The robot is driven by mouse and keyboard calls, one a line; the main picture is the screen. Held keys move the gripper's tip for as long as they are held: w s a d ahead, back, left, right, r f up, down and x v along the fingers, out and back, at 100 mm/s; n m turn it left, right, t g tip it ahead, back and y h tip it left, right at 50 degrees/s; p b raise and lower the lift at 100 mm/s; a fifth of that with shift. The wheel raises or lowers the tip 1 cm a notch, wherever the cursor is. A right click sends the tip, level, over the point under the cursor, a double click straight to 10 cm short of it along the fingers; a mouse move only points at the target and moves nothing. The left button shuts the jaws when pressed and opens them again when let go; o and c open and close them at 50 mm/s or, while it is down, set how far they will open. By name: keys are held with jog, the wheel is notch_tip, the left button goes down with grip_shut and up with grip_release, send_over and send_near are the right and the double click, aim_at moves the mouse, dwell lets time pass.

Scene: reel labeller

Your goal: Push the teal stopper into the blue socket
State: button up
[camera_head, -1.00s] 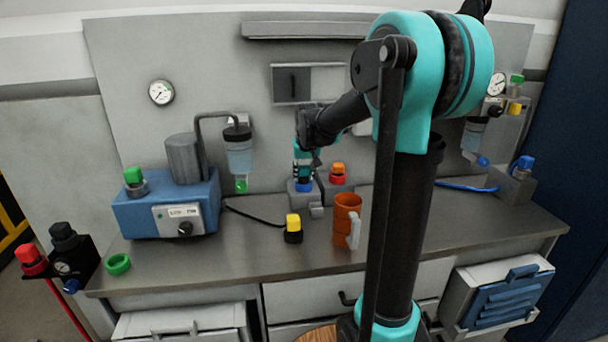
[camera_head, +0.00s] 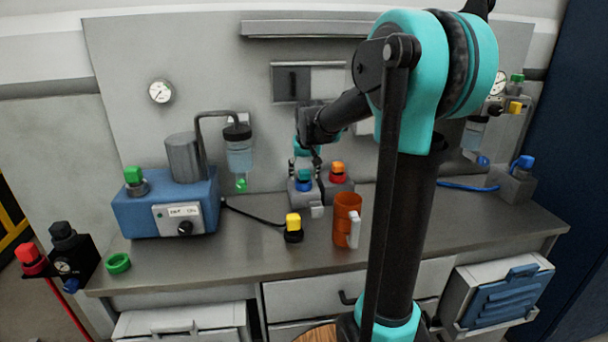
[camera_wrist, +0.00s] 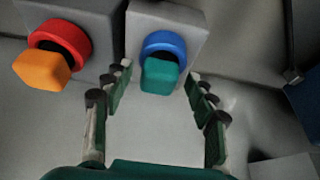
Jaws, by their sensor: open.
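The teal stopper (camera_wrist: 159,77) stands in the ring of the blue socket (camera_wrist: 166,43) in the wrist view, its head showing past the rim. How deep it sits is hard to tell. In the head view, the teal stopper (camera_head: 304,174) shows above the blue socket (camera_head: 304,186) on a grey block near the back of the bench. My gripper (camera_wrist: 158,74) is open, with one finger on each side of the stopper and a visible gap on both sides. In the head view, my gripper (camera_head: 305,166) is above the socket, pointing down.
An orange stopper (camera_wrist: 42,70) in a red socket (camera_wrist: 62,38) stands close beside it. An orange mug (camera_head: 346,215) and a yellow-capped piece (camera_head: 293,226) stand in front on the bench. A blue pump box (camera_head: 140,217) is at left.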

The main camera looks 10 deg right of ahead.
jog(key=v, duration=1.1)
jog(key=shift+s+r, duration=0.1)
jog(key=shift+s, duration=0.1)
